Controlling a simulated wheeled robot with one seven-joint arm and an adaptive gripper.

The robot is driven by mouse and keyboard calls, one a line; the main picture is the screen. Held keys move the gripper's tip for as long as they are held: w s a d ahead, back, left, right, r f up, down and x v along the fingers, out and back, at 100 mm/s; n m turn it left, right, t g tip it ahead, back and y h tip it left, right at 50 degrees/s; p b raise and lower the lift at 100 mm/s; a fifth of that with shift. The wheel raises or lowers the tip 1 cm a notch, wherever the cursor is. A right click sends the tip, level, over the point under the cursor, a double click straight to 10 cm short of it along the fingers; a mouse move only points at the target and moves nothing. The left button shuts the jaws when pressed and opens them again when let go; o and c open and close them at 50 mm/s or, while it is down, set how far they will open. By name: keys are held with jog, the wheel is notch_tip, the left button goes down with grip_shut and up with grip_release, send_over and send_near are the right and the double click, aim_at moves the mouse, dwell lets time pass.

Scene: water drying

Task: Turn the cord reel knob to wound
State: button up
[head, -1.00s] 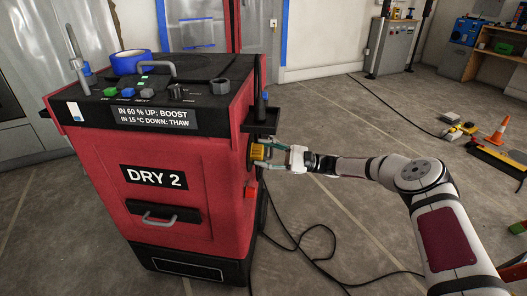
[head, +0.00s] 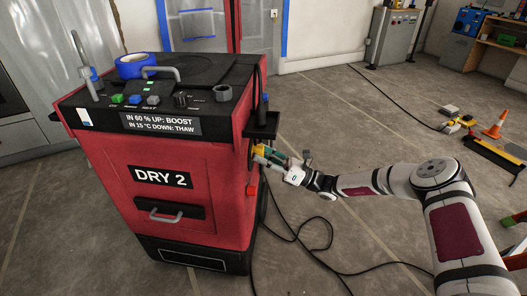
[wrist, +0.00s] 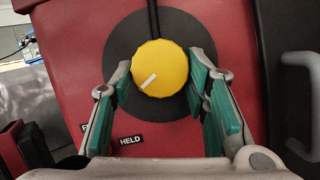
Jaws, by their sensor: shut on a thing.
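The cord reel knob (wrist: 160,68) is a round yellow knob on a dark disc (wrist: 122,50) on the machine's red side. In the wrist view, its white mark points to the lower left. My gripper (wrist: 160,80) is shut on the knob, with one green-padded finger on each side. A label reading HELD (wrist: 130,140) is below the disc; another label to its left is mostly hidden by a finger. In the head view, the yellow knob (head: 257,151) shows at the right side of the red DRY 2 machine (head: 110,170), with my gripper at it.
A small dark shelf (head: 262,127) juts out just above the knob. A black cord (head: 290,235) runs over the floor beside the machine. A blue tape roll (head: 136,66) sits on top.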

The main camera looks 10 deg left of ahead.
jog(key=shift+s+m+t+h+p, duration=0.1)
jog(key=shift+m+t+h+p, duration=0.35)
jog(key=shift+m, duration=0.95)
jog(key=shift+s+m+t+h+p, duration=0.15)
jog(key=shift+m+t+p, duration=0.6)
jog(key=shift+m, duration=0.65)
jog(key=o, duration=1.1)
jog(key=shift+o, duration=0.2)
jog(key=v, duration=1.2)
